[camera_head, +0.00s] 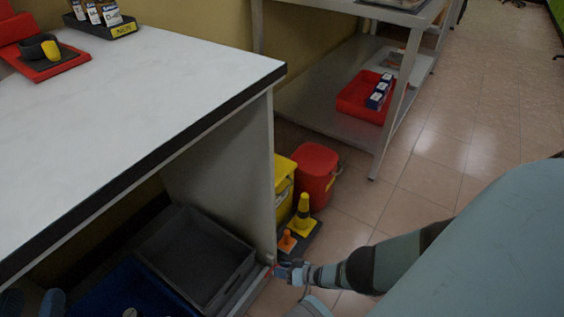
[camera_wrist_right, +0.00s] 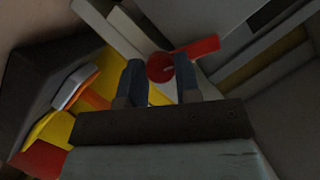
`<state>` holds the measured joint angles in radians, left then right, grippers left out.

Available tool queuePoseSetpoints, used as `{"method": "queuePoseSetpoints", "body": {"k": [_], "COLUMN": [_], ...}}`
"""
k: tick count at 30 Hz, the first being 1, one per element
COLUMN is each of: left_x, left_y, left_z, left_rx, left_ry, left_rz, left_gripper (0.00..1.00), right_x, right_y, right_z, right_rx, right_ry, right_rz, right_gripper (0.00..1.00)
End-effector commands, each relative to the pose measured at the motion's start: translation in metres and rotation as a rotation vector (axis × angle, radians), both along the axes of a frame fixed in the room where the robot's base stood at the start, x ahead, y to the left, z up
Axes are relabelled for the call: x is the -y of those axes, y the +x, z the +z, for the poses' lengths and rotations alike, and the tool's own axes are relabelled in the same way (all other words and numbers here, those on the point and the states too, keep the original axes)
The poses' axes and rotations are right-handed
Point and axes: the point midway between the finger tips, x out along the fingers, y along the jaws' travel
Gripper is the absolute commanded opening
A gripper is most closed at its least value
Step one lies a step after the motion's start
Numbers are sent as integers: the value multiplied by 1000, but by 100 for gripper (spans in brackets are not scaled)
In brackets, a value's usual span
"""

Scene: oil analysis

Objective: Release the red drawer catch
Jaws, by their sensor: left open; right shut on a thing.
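The red drawer catch (camera_wrist_right: 160,67) shows in the right wrist view as a round red knob with a red lever reaching up to the right. In the head view a small red bit of it (camera_head: 270,269) shows at the front corner of the drawer under the white-topped bench. My right gripper (camera_head: 281,272) is at the catch. In the right wrist view its two dark blue fingers (camera_wrist_right: 160,82) stand either side of the round knob, shut on it. My left gripper (camera_head: 32,301) is at the bottom left of the head view, its two dark fingertips apart and empty.
A dark grey tray (camera_head: 200,255) and a blue one (camera_head: 130,290) lie under the bench (camera_head: 150,85). A yellow bin (camera_head: 284,182), a red bin (camera_head: 316,170) and small cones (camera_head: 302,212) stand close behind my right gripper. Tiled floor (camera_head: 430,150) lies open to the right.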

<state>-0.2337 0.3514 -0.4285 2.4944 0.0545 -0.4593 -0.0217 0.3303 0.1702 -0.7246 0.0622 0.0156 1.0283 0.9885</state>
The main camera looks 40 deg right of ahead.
Motion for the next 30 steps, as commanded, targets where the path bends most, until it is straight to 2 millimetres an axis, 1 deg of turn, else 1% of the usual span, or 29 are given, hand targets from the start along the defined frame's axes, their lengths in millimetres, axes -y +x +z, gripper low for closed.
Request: {"method": "queuePoseSetpoints", "body": {"k": [3, 4, 5, 6, 7, 15, 19, 23, 26, 28, 30], "left_x": [0, 0, 0, 0, 0, 2, 2, 4, 7, 10, 13], "left_y": [0, 0, 0, 0, 0, 0, 1, -1, -7, -13, -17], "left_z": [1, 1, 1, 1, 1, 4, 10, 15, 11, 4, 2], "left_rx": [0, 1, 1, 1, 1, 1, -10, -63, -135, -204, -244], "left_ry": [-2, -3, -3, -4, -5, -16, -25, -49, -87, -122, -146], "left_rz": [1, 0, 0, 1, 1, 3, 1, -7, -9, -6, -10], "left_gripper": [43, 43, 43, 43, 43, 43, 43, 43, 43, 43, 43], "right_x": [2, 2, 2, 1, 1, 1, 6, 17, 29, 37, 45], "right_y": [1, 1, 1, 1, 0, -1, -9, -28, -47, -61, -74], "right_z": [1, 1, 1, 1, 1, 1, 6, 15, 23, 28, 32], "right_rx": [1, 1, 1, 2, 1, 1, 0, -1, -1, -1, 0], "right_ry": [-2, -2, -2, -3, -2, -2, -2, -3, -4, -3, -3], "right_rz": [-1, -1, -1, 0, -1, 1, 1, 1, 1, 1, 1], "right_gripper": [7, 35, 42, 51, 56, 56, 56, 56, 56, 56, 56]}}
